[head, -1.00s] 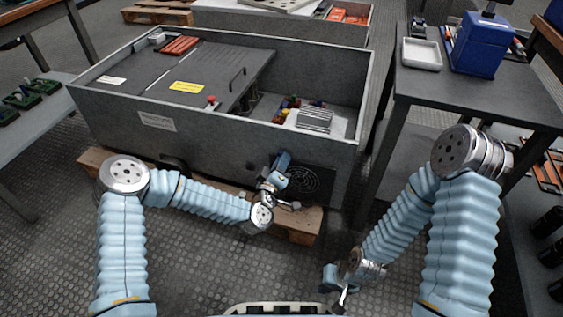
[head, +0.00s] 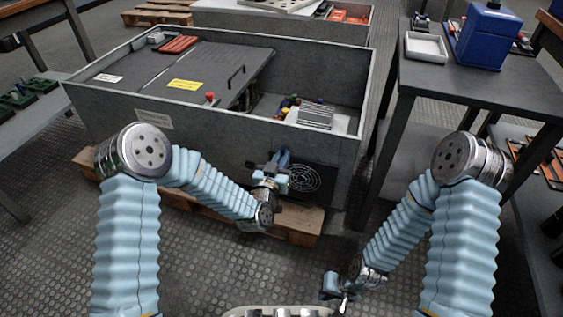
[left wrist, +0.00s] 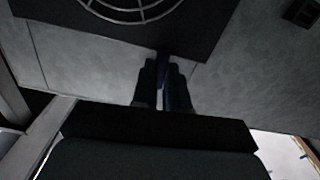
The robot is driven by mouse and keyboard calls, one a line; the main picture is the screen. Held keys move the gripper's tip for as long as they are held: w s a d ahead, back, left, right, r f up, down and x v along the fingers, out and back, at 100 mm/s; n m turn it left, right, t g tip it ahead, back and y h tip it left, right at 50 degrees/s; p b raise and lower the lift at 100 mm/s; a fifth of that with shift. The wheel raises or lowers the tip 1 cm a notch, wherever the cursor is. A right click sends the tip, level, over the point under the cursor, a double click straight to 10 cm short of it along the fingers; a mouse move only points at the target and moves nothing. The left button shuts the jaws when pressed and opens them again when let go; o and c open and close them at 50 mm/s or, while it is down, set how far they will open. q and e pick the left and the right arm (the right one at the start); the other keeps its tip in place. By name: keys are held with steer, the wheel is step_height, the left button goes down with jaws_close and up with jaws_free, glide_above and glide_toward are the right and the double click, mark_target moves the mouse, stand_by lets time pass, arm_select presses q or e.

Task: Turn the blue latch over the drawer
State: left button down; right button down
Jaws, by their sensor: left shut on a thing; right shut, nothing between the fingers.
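The blue latch (head: 284,156) is on the front wall of the grey cabinet, beside the dark grille panel. My left gripper (head: 275,165) is at the latch and hides much of it. In the left wrist view the gripper's fingers (left wrist: 163,82) are closed around a narrow dark-blue piece (left wrist: 164,60), which looks like the latch. The latch's exact angle is hard to tell. I cannot make out the drawer's edges. My right gripper (head: 343,302) is shut and empty, low over the floor at the bottom centre.
The grey cabinet (head: 220,132) is open at the top right and stands on a wooden pallet (head: 303,226). A round fan grille (head: 303,179) is just right of my left gripper. A dark table (head: 470,95) with a white tray (head: 424,47) stands on the right. Open floor lies in front.

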arm_select(q)
steer(key=shift+f+m, duration=0.1)
steer(key=shift+m, duration=0.5)
steer(key=c, duration=1.1)
jaws_free()
steer(key=shift+c, duration=0.2)
steer(key=shift+s, duration=0.1)
steer(key=v, duration=1.3)
steer(key=shift+s, duration=0.3)
steer(key=shift+a, duration=0.15)
